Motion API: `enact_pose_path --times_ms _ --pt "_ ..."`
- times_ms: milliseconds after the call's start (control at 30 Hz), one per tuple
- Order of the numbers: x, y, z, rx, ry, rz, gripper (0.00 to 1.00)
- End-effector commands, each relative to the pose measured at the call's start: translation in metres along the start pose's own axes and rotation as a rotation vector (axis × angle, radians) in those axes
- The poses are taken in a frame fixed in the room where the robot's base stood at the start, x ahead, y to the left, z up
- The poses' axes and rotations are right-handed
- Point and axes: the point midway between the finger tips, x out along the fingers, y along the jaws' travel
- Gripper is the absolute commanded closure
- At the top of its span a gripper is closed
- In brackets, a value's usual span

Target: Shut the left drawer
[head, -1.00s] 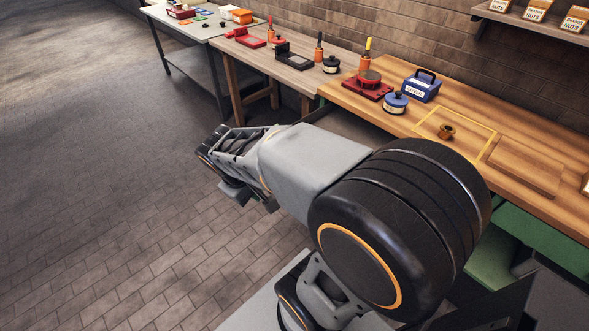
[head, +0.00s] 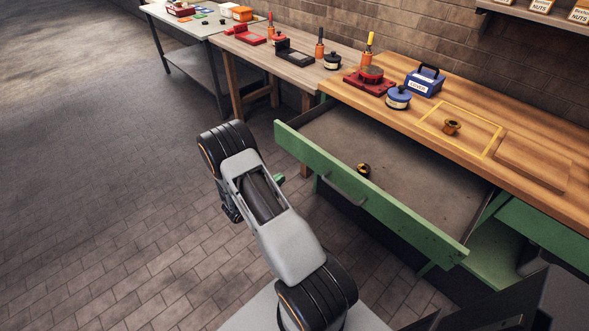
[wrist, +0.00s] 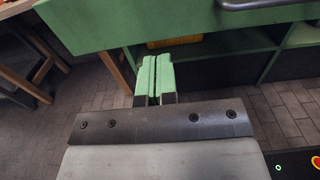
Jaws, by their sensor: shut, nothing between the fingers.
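The left drawer (head: 405,222) is pulled well out from under the wooden bench, with its green front and grey handle (head: 346,189) facing the floor side. A small black and yellow item (head: 363,170) lies inside it. In the wrist view the green drawer front (wrist: 130,22) crosses the top, with part of its handle (wrist: 262,4) at the top right. My gripper (wrist: 156,78) is shut and empty, its green fingertips just below the drawer front in that picture; I cannot tell whether they touch it. In the head view a green fingertip (head: 279,179) shows beside my arm; the rest is hidden.
The wooden bench top (head: 470,150) holds a blue case (head: 424,82), a blue round tin (head: 398,98), a red fixture (head: 368,80) and a brass part (head: 451,127). Another green front (head: 543,230) sits at the right. The tiled floor at left is clear.

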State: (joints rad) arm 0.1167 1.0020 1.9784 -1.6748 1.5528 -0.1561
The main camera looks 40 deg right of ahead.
Motion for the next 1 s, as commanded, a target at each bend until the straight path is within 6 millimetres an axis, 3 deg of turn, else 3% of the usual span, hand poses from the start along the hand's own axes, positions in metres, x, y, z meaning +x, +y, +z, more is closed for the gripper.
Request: enact_pose_path --times_ms 600,800,1000 --pt "0.104 -0.001 -0.001 -0.005 -0.001 0.000 1.00" --pt "0.125 0.000 -0.001 -0.004 -0.001 0.003 1.00" --pt "0.134 0.000 -0.001 -0.005 0.000 0.003 1.00"
